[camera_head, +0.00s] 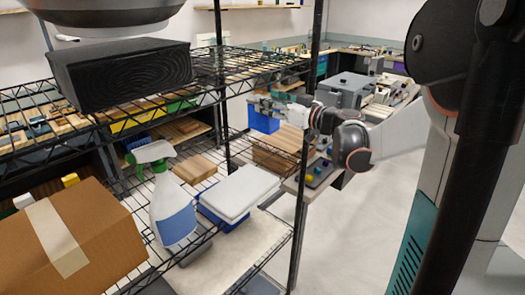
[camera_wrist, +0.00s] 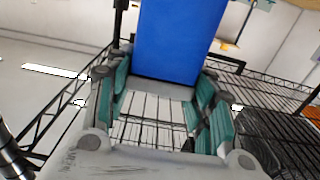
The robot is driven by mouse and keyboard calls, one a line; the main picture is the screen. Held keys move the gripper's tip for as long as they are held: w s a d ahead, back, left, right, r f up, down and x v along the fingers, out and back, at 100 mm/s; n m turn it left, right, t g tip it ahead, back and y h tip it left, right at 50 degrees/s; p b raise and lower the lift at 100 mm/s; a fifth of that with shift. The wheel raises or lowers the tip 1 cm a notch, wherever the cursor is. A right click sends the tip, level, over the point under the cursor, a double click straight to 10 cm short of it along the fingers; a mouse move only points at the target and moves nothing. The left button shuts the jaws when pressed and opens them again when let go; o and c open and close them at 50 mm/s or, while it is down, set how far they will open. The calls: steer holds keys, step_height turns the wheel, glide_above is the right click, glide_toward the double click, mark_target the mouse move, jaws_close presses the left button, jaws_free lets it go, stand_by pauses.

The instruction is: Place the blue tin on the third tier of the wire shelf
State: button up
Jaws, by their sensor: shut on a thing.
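The blue tin (camera_head: 263,119) is a plain blue block-like container. In the head view it hangs at the fingers of my gripper (camera_head: 268,104), at the right part of the wire shelf (camera_head: 240,62), below the level of the upper wire tier. In the wrist view the tin (camera_wrist: 180,40) stands between the teal finger pads of my gripper (camera_wrist: 165,85), which is shut on it. Wire grid shows below and behind it.
A black box (camera_head: 120,75) stands on the upper wire tier. The tier below holds a cardboard box (camera_head: 75,240), a spray bottle (camera_head: 168,205), a white-lidded blue container (camera_head: 238,192) and brown boards (camera_head: 195,168). A black shelf post (camera_head: 301,190) stands near my arm.

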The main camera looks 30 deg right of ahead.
step_height(320, 180, down, 15)
steer(key=b, duration=0.3)
steer(key=shift+s+r+b, duration=0.1)
steer(key=shift+b, duration=0.3)
steer(key=shift+f, duration=0.2)
steer(key=o, duration=1.2)
steer(key=shift+o, duration=0.6)
steer(key=shift+r, duration=0.15)
steer(key=p+v, duration=0.1)
steer(key=v, duration=1.1)
